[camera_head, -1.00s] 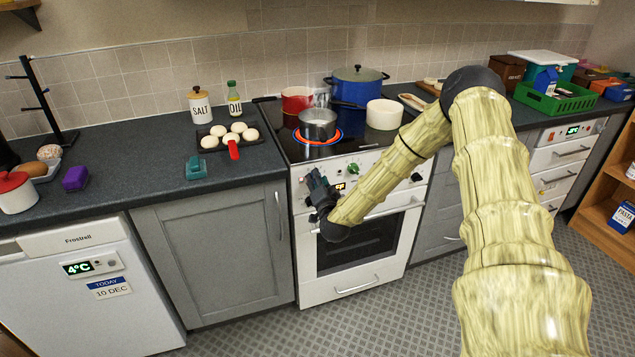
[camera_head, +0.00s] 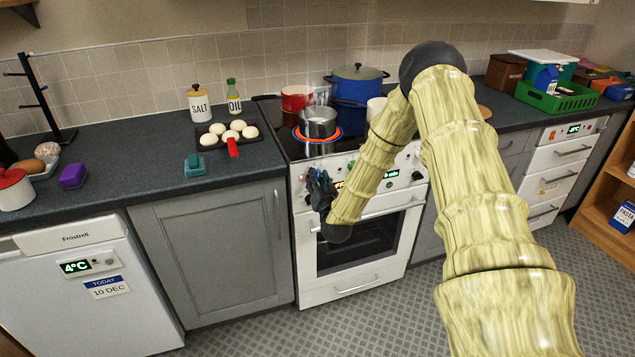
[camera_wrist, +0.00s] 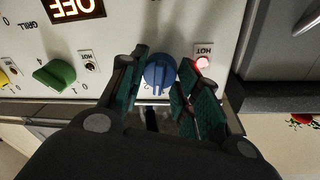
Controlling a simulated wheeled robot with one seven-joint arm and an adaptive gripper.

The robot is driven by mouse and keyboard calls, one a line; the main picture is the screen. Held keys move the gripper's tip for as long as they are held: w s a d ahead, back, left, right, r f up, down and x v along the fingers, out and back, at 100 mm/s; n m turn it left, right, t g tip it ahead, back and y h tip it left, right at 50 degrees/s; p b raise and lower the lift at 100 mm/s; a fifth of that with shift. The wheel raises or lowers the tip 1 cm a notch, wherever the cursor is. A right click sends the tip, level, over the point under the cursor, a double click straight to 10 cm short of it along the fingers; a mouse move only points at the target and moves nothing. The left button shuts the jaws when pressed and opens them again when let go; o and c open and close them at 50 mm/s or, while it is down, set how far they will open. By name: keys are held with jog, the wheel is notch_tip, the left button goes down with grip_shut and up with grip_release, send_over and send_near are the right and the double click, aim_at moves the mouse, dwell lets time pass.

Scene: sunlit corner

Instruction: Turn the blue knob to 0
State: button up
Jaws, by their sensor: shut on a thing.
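The blue knob (camera_wrist: 158,75) is on the white stove front panel (camera_wrist: 130,35), in the middle of the wrist view. My gripper (camera_wrist: 162,85) has its two dark green finger pads on either side of the knob and is shut on it. The knob's marker and exact setting cannot be read. In the head view my gripper (camera_head: 320,190) is at the left end of the stove's control panel and largely hides the knob.
A steel pot (camera_head: 317,122) stands on a glowing burner. The oven handle (camera_head: 395,209) runs below.

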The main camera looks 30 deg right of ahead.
jog(key=shift+s+d+f+n+t+y+b, duration=0.2)
jog(key=shift+n+b, duration=0.65)
jog(key=shift+n, duration=1.9)
jog(key=shift+w+a+n+t+y+b, duration=0.1)
jog(key=shift+n+t+y+b, duration=0.5)
jog(key=shift+n, duration=2.15)
jog(key=shift+d+g+h, duration=0.1)
jog(key=shift+g+h, duration=0.2)
jog(key=o, duration=1)
jog(key=shift+o, duration=0.2)
jog(key=v, duration=1.2)
jog(key=shift+d, duration=0.1)
